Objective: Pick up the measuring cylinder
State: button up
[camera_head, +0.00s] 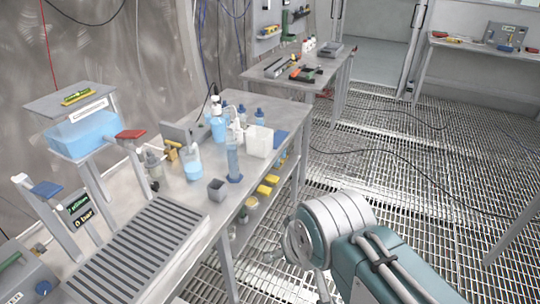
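The measuring cylinder (232,158) is a tall, narrow, clear vessel with a blue tint and a blue base. It stands upright near the front edge of the steel workbench (180,212). My arm is in the lower middle of the view, to the right of the bench and nearer the camera. The end of my arm, with what looks like my gripper (297,268), is apart from the cylinder. Its fingers are mostly hidden behind the arm's round joint, so their opening is unclear.
A beaker with blue liquid (193,165) stands left of the cylinder, a white container (259,142) stands right, and a small grey box (216,190) is in front. Bottles (218,122) stand behind. A cable (400,158) lies on the open grated floor (400,185) at right.

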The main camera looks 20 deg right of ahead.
aim_at(235, 177)
jog(key=u, duration=1.9)
jog(key=z, duration=1.95)
jog(key=i+l+z, duration=0.1)
jog(key=i+l, duration=0.15)
jog(key=i+l+z, duration=0.1)
jog(key=i, duration=0.35)
jog(key=l, duration=0.1)
